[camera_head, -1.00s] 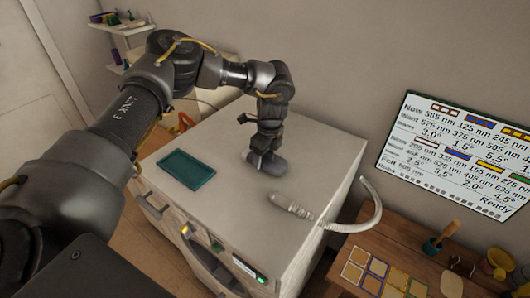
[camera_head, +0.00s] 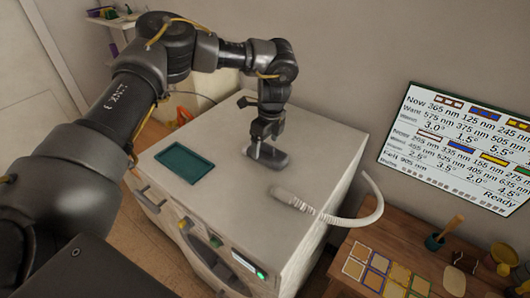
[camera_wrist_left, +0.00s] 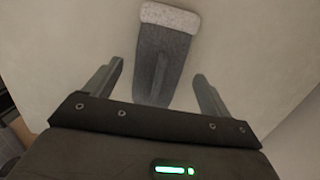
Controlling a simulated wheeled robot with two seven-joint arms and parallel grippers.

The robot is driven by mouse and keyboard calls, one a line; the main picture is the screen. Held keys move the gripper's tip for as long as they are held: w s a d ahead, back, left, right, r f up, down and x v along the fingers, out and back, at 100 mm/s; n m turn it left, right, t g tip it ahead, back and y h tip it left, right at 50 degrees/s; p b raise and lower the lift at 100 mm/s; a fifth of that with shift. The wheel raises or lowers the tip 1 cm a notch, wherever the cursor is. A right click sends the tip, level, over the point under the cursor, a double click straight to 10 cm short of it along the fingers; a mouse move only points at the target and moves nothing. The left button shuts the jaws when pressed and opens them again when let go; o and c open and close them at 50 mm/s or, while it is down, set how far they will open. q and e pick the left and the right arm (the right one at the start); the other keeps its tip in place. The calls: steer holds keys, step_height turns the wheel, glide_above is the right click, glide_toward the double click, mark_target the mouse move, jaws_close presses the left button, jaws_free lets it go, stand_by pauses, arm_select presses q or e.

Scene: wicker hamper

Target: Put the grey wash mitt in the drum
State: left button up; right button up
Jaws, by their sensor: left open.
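The grey wash mitt (camera_head: 277,160) lies on the pale top of the machine (camera_head: 225,205), below my left gripper (camera_head: 259,150). In the left wrist view the mitt (camera_wrist_left: 156,62) is a dark grey strip with a light fluffy cuff at its far end. The open fingers of my left gripper (camera_wrist_left: 158,72) stand on either side of its near part, with gaps to both. I cannot tell how far above the mitt they are. The machine's front shows a dark curved rim (camera_head: 207,262); the drum's inside is hidden. My right gripper is out of view.
A teal tray (camera_head: 184,166) lies left of the mitt on the machine top. A pale ribbed hose (camera_head: 330,216) runs over its right edge. A wooden table (camera_head: 415,268) with colored cards stands at right, below a wall screen (camera_head: 455,145).

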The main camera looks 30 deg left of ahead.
arm_select(q)
steer(key=r, duration=0.2)
steer(key=r+b, duration=0.1)
steer(key=r, duration=0.2)
steer(key=d+r, duration=0.1)
steer(key=r, duration=0.2)
steer(key=shift+b, duration=0.35)
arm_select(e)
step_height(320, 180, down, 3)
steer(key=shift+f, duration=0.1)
arm_select(q)
steer(key=shift+f, duration=0.15)
